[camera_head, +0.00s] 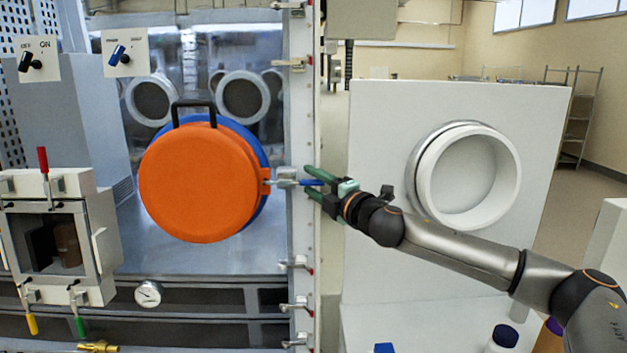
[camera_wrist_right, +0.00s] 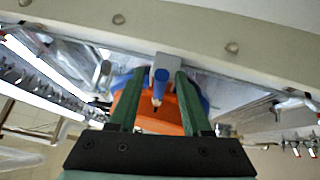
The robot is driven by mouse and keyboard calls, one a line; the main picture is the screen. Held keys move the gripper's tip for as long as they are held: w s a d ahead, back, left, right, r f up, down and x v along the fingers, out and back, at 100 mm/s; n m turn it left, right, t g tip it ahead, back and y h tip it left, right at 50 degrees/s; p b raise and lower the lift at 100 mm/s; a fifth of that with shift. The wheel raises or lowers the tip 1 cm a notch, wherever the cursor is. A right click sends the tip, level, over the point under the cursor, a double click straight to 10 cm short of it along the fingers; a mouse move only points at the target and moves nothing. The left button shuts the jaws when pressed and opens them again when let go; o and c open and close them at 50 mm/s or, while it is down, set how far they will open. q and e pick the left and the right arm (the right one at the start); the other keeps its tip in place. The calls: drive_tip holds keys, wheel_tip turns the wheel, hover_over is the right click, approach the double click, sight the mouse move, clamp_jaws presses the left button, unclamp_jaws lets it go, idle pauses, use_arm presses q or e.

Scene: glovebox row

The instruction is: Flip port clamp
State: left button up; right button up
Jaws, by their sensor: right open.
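A round orange port door (camera_head: 198,185) with a black handle on top covers a blue ring on the glovebox front. The port clamp (camera_head: 300,182) sits at the door's right edge, with a metal body and a blue handle pointing right. My right gripper (camera_head: 312,182) is at the clamp handle with its green fingers open, one above and one below it. In the right wrist view the blue handle (camera_wrist_right: 160,82) stands between the two green fingers (camera_wrist_right: 155,105), with gaps on both sides. The orange door also shows behind it (camera_wrist_right: 146,116). My left gripper is not in view.
More toggle clamps (camera_head: 294,264) line the panel's right edge above and below. A small chamber (camera_head: 57,235) with coloured handles stands at the left. A white panel with a round port (camera_head: 509,180) is at the right, behind my right arm. Bottles (camera_head: 503,339) stand at the bottom.

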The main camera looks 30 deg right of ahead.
clamp_jaws()
idle(0.4)
idle(1.1)
